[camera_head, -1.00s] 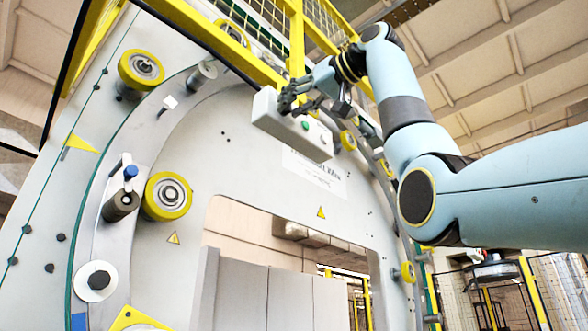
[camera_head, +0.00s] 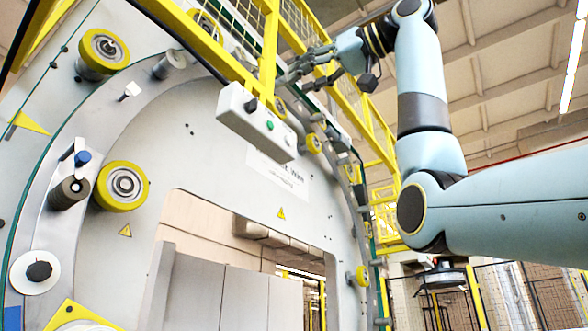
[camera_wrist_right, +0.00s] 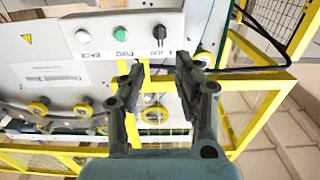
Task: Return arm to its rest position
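My right arm (camera_head: 425,110) reaches up from the right in the head view. Its gripper (camera_head: 306,66) is beside the yellow railing, above and right of the control box (camera_head: 256,123), and apart from it. In the right wrist view the gripper (camera_wrist_right: 158,75) has its two fingers apart with nothing between them. The control box (camera_wrist_right: 100,36) is beyond the fingertips there, with a white button, a green button (camera_wrist_right: 121,34) and a black knob (camera_wrist_right: 159,32). My left gripper is not in view.
The large wrapping ring machine (camera_head: 190,110) with yellow rollers (camera_head: 122,186) fills the left and middle. A yellow railing (camera_head: 268,50) stands close to my right gripper; its frame also shows in the wrist view (camera_wrist_right: 262,76). Free space is to the right, below my arm.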

